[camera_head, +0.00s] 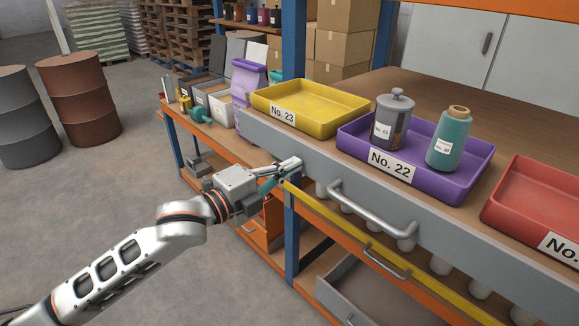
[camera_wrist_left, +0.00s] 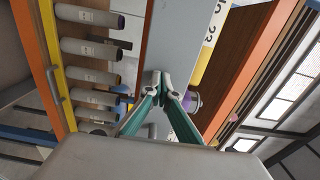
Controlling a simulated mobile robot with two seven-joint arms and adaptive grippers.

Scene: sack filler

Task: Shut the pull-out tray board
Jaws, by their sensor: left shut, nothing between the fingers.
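The pull-out tray board has a long grey front panel (camera_head: 262,137) with a big grey bar handle (camera_head: 372,212). It carries a yellow tray (camera_head: 345,97) labelled No. 23, a purple tray (camera_head: 455,187) labelled No. 22 and a red tray (camera_head: 540,200). My left gripper (camera_head: 291,166) is shut and empty at the lower edge of the grey panel, left of the handle. In the left wrist view its fingertips (camera_wrist_left: 161,80) meet in front of the grey panel (camera_wrist_left: 172,40). I cannot tell whether they touch it. My right gripper is out of view.
A grey lidded jar (camera_head: 393,125) and a teal bottle (camera_head: 449,138) stand in the purple tray. An open grey drawer (camera_head: 345,300) is lower down.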

